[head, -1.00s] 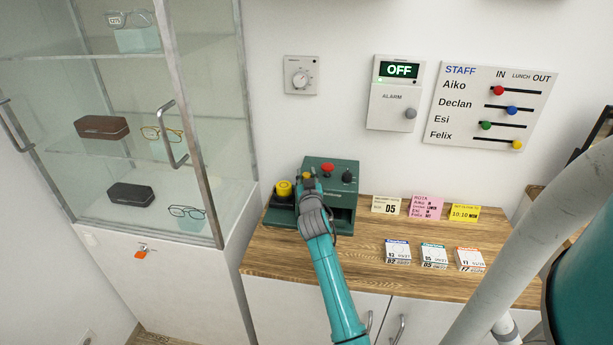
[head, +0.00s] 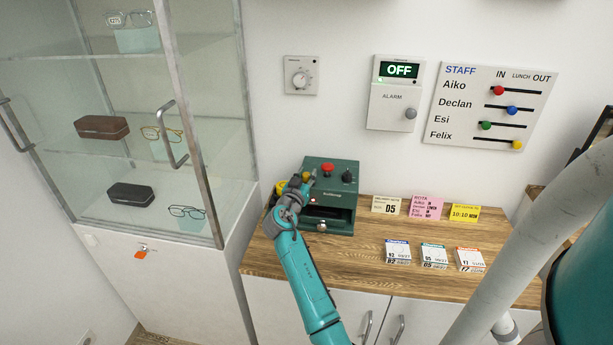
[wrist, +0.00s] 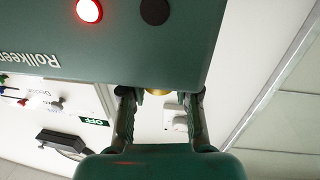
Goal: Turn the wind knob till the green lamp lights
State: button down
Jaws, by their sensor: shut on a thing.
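The green machine (head: 345,194) stands on the wooden counter. It also fills the top of the wrist view (wrist: 110,55), upside down, with its lettering. My gripper (head: 303,182) is at the machine's left top corner. In the wrist view its fingers (wrist: 160,94) are shut on a small brass-coloured knob (wrist: 158,92), mostly hidden by the machine's edge and the fingertips. I take it for the wind knob. A red lamp (wrist: 89,10) on the machine glows. The round lamp beside it (wrist: 154,10) is dark; no green light shows.
A red button (head: 327,168) and a black knob (head: 347,176) sit on the machine's top. A yellow object (head: 280,187) is partly hidden behind my gripper. A glass cabinet (head: 175,60) stands close on the left.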

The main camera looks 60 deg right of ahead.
aim_at(307, 174)
jog(key=m+g, duration=0.2)
jog(key=g, duration=0.2)
jog(key=m+g, duration=0.3)
jog(key=g, duration=0.1)
jog(key=shift+w+m+g, duration=0.1)
jog(key=shift+m+g, duration=0.2)
jog(key=shift+g, duration=0.1)
jog(key=shift+m+g+y, duration=0.9)
jog(key=shift+m+g, duration=0.7)
jog(key=shift+g, duration=0.7)
jog(key=shift+m+g+y, duration=0.3)
jog(key=shift+g, duration=0.1)
jog(key=shift+f, duration=0.1)
jog(key=c, duration=0.8)
grip_release()
jog(key=shift+c, duration=0.2)
notch_tip(307, 174, up, 10)
jog(key=shift+r, duration=0.1)
